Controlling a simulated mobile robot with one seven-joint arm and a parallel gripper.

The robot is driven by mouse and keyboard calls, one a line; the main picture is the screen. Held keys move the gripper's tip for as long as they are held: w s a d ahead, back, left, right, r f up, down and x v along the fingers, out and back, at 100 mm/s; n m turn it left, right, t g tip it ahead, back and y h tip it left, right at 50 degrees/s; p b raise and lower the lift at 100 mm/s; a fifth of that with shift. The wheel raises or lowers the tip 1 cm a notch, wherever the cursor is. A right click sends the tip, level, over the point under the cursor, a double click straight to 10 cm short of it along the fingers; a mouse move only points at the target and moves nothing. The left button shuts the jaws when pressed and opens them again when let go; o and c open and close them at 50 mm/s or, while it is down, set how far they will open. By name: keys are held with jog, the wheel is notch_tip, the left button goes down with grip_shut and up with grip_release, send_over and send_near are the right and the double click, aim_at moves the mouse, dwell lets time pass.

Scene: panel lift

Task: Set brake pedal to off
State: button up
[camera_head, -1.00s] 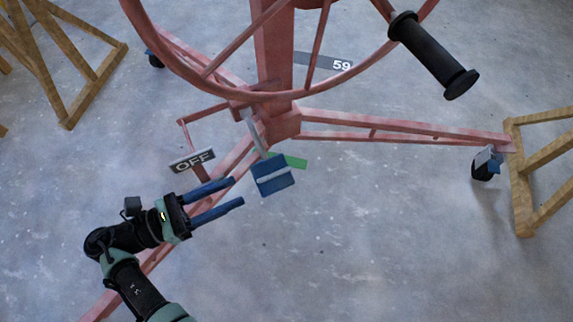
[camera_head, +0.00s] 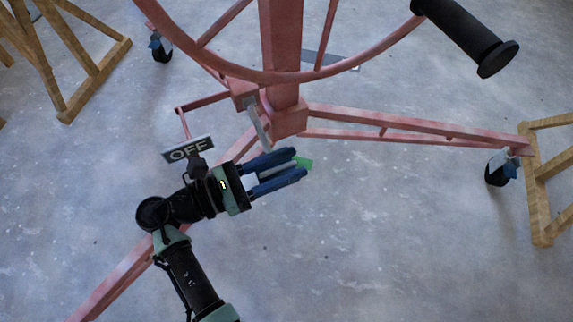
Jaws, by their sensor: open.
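My gripper (camera_head: 297,163) reaches in from the lower left with its two blue fingers apart. The brake pedal (camera_head: 278,169), a blue plate with a pale stripe, is mostly hidden by the fingers. What shows of it lies between or just under them; I cannot tell whether they touch it. Its grey lever (camera_head: 258,126) runs up to the foot of the red lift's post (camera_head: 281,60). The OFF sign (camera_head: 187,150) is at the left, on a thin red bracket just above my wrist. A green patch (camera_head: 303,162) shows at the fingertips.
Red legs (camera_head: 400,125) spread from the post, one running under my arm. The big wheel rim (camera_head: 330,68) and black handle (camera_head: 468,38) hang above. Wooden trestles stand at left (camera_head: 75,60) and right (camera_head: 545,185). The concrete floor at lower right is clear.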

jog(key=shift+d, duration=0.1)
jog(key=c, duration=0.6)
grip_shut()
jog(key=shift+s+f, duration=0.1)
jog(key=shift+f, duration=0.05)
dwell(0.7)
